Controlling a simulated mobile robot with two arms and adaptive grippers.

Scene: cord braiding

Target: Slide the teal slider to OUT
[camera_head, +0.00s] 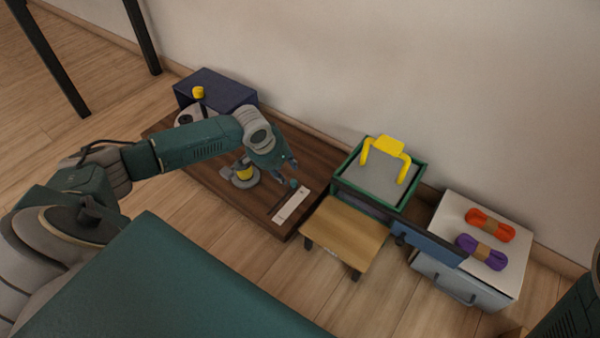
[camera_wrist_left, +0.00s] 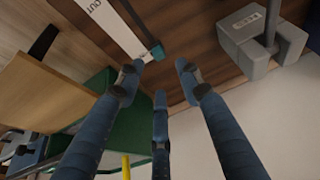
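The teal slider (camera_wrist_left: 157,51) is a small teal knob on a dark track beside a white label strip (camera_wrist_left: 112,22). The word OUT is on the strip toward the top of the left wrist view, and the slider is at the opposite end. In the head view the slider (camera_head: 293,183) is at the wall-side end of the strip (camera_head: 291,205). My left gripper (camera_wrist_left: 158,75) is open, its fingers spread, with the slider just beyond the fingertips, apparently apart from them. In the head view the left gripper (camera_head: 284,170) partly covers this area. My right gripper is out of view.
The dark wooden board (camera_head: 225,194) also bears a grey fixture with a yellow part (camera_head: 244,172). A navy box (camera_head: 222,90) stands behind. To the right are a wooden stool (camera_head: 345,232), a green bin with a yellow handle (camera_head: 390,146) and a white cabinet (camera_head: 455,215) with cord bundles.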

